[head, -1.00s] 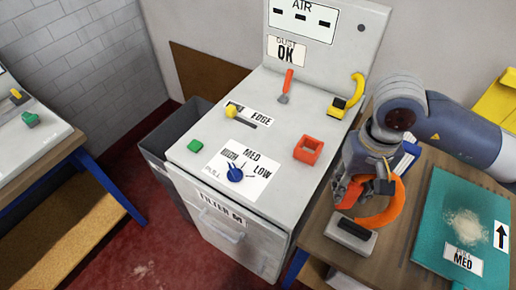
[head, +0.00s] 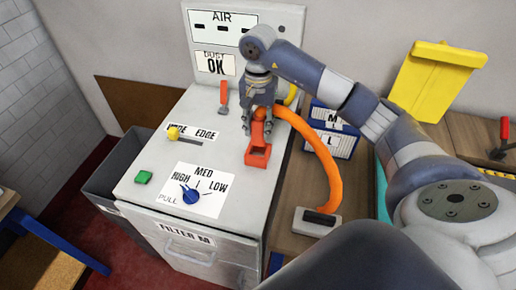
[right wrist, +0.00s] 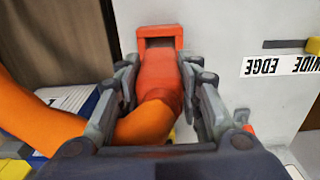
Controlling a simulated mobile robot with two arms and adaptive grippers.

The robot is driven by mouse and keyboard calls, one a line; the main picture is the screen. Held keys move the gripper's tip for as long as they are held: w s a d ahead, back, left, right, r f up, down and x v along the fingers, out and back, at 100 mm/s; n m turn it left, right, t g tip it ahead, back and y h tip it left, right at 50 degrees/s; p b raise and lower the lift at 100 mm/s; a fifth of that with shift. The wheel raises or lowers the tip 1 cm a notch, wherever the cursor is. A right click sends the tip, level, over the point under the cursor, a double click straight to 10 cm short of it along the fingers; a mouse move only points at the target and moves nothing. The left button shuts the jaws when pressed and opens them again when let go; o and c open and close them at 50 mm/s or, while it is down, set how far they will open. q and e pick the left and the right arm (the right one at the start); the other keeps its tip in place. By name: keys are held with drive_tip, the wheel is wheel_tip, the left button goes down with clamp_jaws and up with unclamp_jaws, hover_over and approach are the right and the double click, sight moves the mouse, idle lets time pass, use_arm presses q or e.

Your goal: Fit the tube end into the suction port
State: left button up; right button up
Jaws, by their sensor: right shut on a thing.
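The orange tube (head: 322,150) arcs from my right gripper (head: 259,122) down to a grey-white foot with a black top (head: 317,220) on the wooden bench. My right gripper is shut around the tube's red end (right wrist: 158,75). The red square suction port (head: 258,156) is on the machine top, with its dark opening in view. The tube end is at the port's back edge in the head view. In the right wrist view it points at the port (right wrist: 146,32) and overlaps its opening. I cannot tell whether it touches or enters. My left gripper is not in view.
The machine top has a blue knob (head: 192,195), a yellow slider (head: 173,133), a green button (head: 143,177) and a red lever (head: 223,97). Blue boxes (head: 332,144) stand behind the tube. A yellow bin (head: 437,80) is at the back right.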

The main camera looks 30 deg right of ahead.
sight(258, 144)
wheel_tip(258, 144, down, 3)
drive_tip(key=shift+f+p, duration=0.2)
drive_tip(key=shift+p, duration=0.2)
wheel_tip(258, 144, down, 4)
drive_tip(key=shift+r+p, duration=0.15)
drive_tip(key=shift+p, duration=0.4)
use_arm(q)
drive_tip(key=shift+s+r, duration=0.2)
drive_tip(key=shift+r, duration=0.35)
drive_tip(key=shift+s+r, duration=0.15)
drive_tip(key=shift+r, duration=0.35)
use_arm(e)
drive_tip(key=shift+f+b, duration=0.4)
drive_tip(key=shift+s+a+f+b, duration=0.15)
drive_tip(key=shift+s+f+b, duration=0.1)
drive_tip(key=shift+f+b, duration=0.15)
drive_tip(key=o, duration=1.1)
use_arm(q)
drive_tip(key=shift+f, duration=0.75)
use_arm(e)
drive_tip(key=shift+o, duration=0.2)
drive_tip(key=shift+f, duration=0.15)
drive_tip(key=shift+w, duration=0.1)
